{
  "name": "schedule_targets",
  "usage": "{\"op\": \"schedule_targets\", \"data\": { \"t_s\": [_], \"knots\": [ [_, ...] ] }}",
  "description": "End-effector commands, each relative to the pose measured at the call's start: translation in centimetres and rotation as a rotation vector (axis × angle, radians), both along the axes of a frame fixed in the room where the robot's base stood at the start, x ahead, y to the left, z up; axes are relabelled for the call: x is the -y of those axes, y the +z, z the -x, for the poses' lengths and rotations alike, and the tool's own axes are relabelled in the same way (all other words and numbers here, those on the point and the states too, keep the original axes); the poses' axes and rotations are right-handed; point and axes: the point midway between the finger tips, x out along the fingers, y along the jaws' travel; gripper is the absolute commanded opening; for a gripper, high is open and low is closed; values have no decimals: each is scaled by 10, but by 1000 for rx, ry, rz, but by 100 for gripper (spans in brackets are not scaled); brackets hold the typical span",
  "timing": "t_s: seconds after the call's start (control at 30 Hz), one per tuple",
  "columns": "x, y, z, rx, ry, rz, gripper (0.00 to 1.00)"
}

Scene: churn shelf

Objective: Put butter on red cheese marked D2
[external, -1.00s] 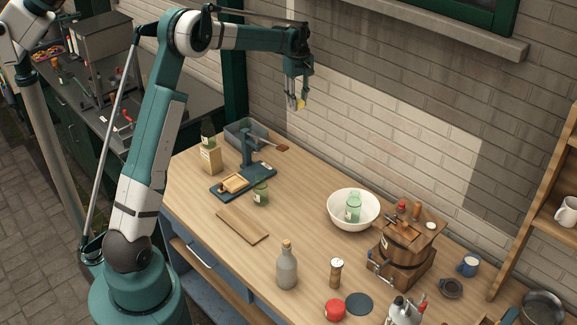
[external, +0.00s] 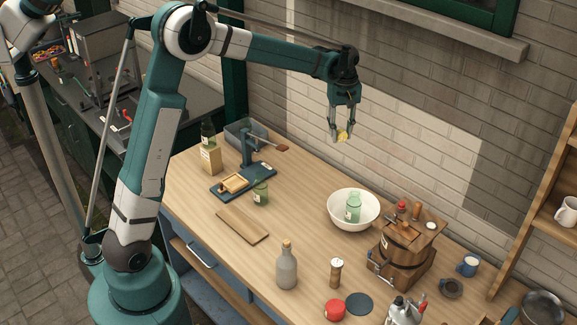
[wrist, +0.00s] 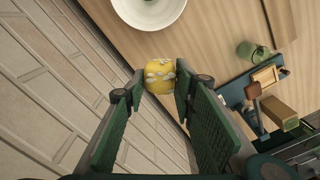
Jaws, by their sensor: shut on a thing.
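My gripper (external: 341,137) is shut on a small yellow lump, which I take to be the butter (external: 344,135). It is held high above the table, in front of the brick wall. In the wrist view the butter (wrist: 166,74) is rounded, with whitish patches, between the two fingertips. A red round thing, likely a red cheese (external: 335,310), sits on the table's front part, beside a dark round disc (external: 359,303). I cannot read a D2 mark on either.
A white bowl (external: 340,201) with a green jar (external: 353,207) stands left of the churn. A grey bottle (external: 287,267), a pepper mill (external: 337,271) and a metal pot (external: 403,311) stand near the red cheese. A wooden board (external: 242,225) lies flat at left.

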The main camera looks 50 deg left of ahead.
Motion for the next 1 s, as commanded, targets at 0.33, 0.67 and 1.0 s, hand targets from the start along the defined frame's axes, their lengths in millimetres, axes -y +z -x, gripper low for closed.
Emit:
{"op": "schedule_targets", "data": {
  "t_s": [0.33,0.67,1.0],
  "knots": [
    [99,3,50,0,-162,0,15],
    [179,3,107,0,-312,0,15],
    [249,1,175,0,-467,0,15]
  ]
}}
